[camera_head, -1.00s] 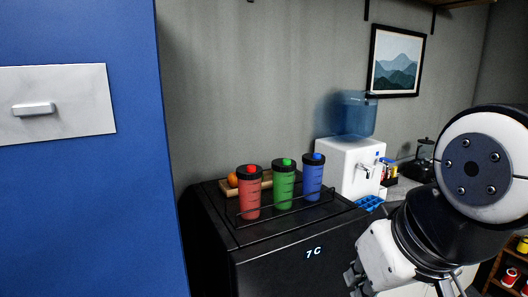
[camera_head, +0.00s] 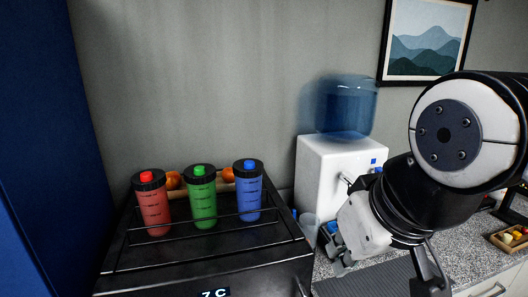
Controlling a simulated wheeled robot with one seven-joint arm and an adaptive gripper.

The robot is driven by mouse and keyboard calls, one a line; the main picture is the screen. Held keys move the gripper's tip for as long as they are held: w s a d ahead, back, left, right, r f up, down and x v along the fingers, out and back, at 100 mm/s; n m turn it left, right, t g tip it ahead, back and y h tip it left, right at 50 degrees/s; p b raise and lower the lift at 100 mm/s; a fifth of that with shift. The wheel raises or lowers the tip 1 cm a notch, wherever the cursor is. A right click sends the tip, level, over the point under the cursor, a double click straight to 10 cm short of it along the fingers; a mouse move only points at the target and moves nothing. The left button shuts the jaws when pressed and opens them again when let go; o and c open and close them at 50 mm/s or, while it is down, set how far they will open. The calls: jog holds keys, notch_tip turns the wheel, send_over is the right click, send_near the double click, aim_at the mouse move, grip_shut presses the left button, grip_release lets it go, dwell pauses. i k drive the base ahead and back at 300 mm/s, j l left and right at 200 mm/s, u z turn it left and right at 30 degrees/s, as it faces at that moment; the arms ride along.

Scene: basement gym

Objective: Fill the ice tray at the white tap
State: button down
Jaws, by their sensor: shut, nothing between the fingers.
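A white water dispenser (camera_head: 318,170) with a blue bottle (camera_head: 345,106) on top stands against the wall, right of center. A tap (camera_head: 346,181) shows on its front, partly hidden by my arm; its color is hard to tell. A small patch of blue (camera_head: 332,228), which looks like the ice tray, shows low at the dispenser's front, mostly hidden behind my gripper. My gripper (camera_head: 341,266) points down in front of the dispenser, over the counter's edge area. It is shut and empty. I cannot tell how far it is from the blue tray.
Red (camera_head: 153,207), green (camera_head: 202,200) and blue (camera_head: 248,193) shaker bottles stand on the black fridge (camera_head: 130,262) at left, with oranges (camera_head: 173,181) behind. A clear cup (camera_head: 309,226) stands beside the dispenser. The speckled counter (camera_head: 458,243) runs right, with a dark ribbed mat (camera_head: 368,282).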

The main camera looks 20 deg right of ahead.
aim_at(348, 174)
jog(key=l, duration=0.5)
jog(key=i+l, duration=0.15)
jog(key=l, duration=0.8)
jog(key=i, duration=0.1)
